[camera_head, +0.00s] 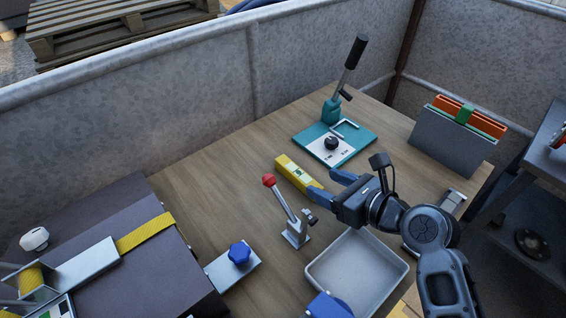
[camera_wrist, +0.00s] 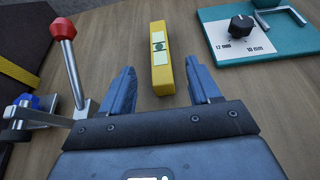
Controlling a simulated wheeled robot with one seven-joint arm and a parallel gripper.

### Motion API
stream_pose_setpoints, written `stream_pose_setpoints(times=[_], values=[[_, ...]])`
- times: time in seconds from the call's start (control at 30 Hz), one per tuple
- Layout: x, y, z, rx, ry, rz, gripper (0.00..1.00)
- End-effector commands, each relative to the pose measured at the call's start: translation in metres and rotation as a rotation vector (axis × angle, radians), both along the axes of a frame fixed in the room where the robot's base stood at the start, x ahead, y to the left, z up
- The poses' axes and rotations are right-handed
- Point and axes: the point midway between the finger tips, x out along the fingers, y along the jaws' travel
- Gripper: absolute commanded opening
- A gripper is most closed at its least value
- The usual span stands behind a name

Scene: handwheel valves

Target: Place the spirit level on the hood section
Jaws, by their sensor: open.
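The yellow spirit level (camera_head: 293,170) with a pale vial window lies on the wooden table, left of my gripper (camera_head: 332,187) in the head view. In the wrist view the spirit level (camera_wrist: 160,62) points away from me, and its near end appears between the blue fingertips of my gripper (camera_wrist: 162,75). The fingers are open, with a gap on both sides of the level. I cannot tell how far above the table they are. A broad dark slab (camera_head: 110,215) with a yellow strap, at the left, looks like the hood section.
A red-knobbed lever (camera_head: 283,200) stands close left of my gripper, with a grey tray (camera_head: 355,275) in front. A teal base (camera_head: 350,150) with a tall handle is behind. A blue-knobbed plate (camera_head: 236,262) sits beside the slab. A file holder (camera_head: 455,140) stands at right.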

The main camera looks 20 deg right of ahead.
Motion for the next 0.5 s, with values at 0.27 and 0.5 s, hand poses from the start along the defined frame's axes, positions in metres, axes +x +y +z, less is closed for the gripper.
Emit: stream_pose_setpoints(times=[0.27,0.5], values=[[0.020,0.006,-0.009,0.001,0.000,0.001,0.62],[0.044,0.016,-0.021,0.000,0.000,0.002,0.62]])
